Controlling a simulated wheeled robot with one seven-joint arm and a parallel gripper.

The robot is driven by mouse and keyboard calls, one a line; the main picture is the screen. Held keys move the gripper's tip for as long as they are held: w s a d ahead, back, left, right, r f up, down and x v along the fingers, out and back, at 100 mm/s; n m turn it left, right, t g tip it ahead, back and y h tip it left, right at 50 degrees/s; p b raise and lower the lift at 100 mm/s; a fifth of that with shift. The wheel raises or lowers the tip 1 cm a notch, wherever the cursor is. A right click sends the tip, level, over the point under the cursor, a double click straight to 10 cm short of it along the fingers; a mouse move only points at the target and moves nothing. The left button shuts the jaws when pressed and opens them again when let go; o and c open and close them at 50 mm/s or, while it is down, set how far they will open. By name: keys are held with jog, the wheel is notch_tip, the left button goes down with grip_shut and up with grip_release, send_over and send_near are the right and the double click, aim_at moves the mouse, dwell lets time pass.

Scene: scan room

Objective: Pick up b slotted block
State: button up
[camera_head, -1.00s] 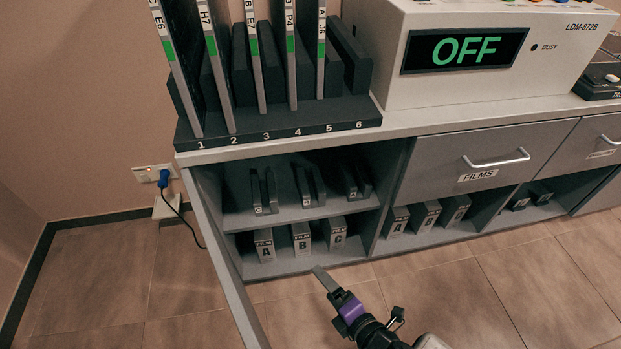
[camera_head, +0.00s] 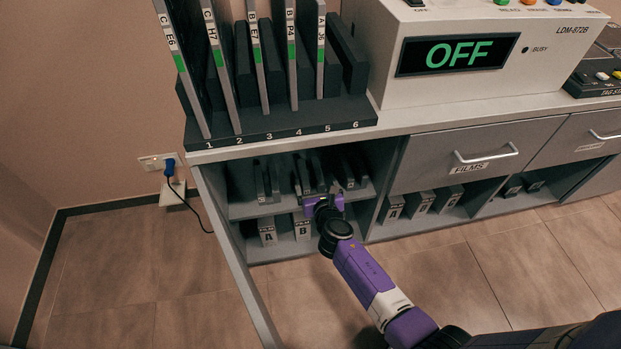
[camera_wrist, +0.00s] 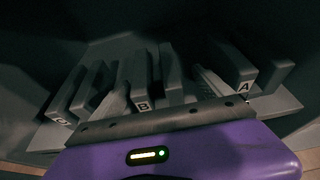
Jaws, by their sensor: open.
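The B slotted block (camera_wrist: 140,78) is dark grey with upright plates and a white "B" label on its front, in the middle of the wrist view. In the head view it is the middle block (camera_head: 304,174) on the upper shelf, partly behind my gripper. My purple gripper (camera_head: 318,196) is at the front of that shelf, close to the block. In the wrist view my gripper (camera_wrist: 162,86) is open, with lighter finger-like parts left and right of the B block. The gripper body covers the block's lower part. I cannot tell whether the fingers touch it.
A similar block (camera_wrist: 80,92) stands left of B and block A (camera_wrist: 262,75) right of it, both close. Film boxes (camera_head: 267,232) stand on the lower shelf (camera_head: 285,250). The counter (camera_head: 400,128) overhangs; an open door panel (camera_head: 235,262) is at the left.

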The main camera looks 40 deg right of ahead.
aim_at(310, 176)
jog(key=x, duration=0.1)
jog(key=b+x, duration=0.1)
jog(key=x, duration=0.1)
jog(key=b+x, duration=0.1)
jog(key=x, duration=0.1)
jog(key=shift+w+a+f, duration=0.15)
jog(key=shift+a, duration=0.1)
grip_shut()
